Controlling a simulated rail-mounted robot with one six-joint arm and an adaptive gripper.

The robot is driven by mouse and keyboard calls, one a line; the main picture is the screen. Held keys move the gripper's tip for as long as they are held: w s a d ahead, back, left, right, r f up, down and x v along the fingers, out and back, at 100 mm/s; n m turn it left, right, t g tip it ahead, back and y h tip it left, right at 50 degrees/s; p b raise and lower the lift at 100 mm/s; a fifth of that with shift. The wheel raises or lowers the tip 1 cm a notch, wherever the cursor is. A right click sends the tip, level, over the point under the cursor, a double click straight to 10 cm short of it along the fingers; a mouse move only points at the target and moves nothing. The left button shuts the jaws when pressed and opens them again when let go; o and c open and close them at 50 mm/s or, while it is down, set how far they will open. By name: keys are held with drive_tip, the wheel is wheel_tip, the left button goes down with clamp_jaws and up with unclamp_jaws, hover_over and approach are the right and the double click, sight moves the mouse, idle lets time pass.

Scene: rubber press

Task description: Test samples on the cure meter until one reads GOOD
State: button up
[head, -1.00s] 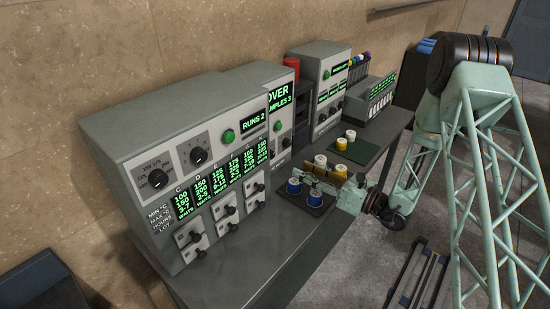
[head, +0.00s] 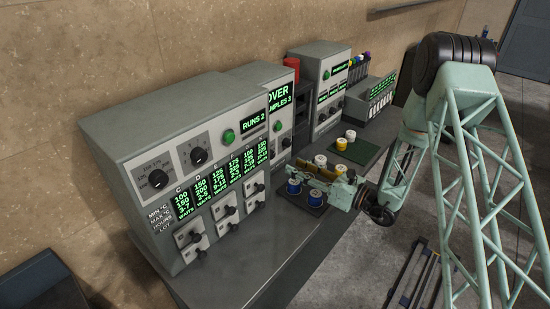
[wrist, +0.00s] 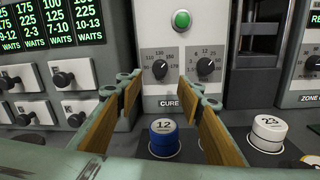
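The cure meter panel (wrist: 178,55) stands straight ahead in the wrist view, with a CURE label, two knobs and a green button (wrist: 181,19). It also shows in the head view (head: 286,105), its screen partly cut off. My gripper (wrist: 167,100) is open and empty, its two wood-padded fingers apart. A blue sample marked 12 (wrist: 162,135) shows upright beyond and between the fingers; I cannot tell whether it is level with them. A white-topped sample marked 23 (wrist: 268,130) stands to the right. In the head view my gripper (head: 322,172) hovers among the samples, near two blue ones (head: 294,187).
A large cabinet (head: 150,140) with knobs, switches and a RUNS 2 screen stands at the left. More samples (head: 350,135) stand on a green mat (head: 365,152) behind my gripper. Other instruments (head: 325,85) line the wall. The bench front (head: 265,265) is clear.

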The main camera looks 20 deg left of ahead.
sight(273, 156)
drive_tip(key=shift+x, duration=5.3)
drive_tip(key=c, duration=0.9)
drive_tip(key=shift+f+n+b, duration=0.1)
drive_tip(key=shift+n+b, duration=0.5)
drive_tip(key=shift+b, duration=0.1)
drive_tip(key=n+b, duration=0.3)
drive_tip(key=b, duration=0.1)
drive_tip(key=shift+b, duration=0.3)
drive_tip(key=n+b, duration=0.4)
drive_tip(key=shift+h+b, duration=0.3)
drive_tip(key=shift+b, duration=0.1)
drive_tip(key=shift+n, duration=0.3)
drive_tip(key=o, duration=0.9)
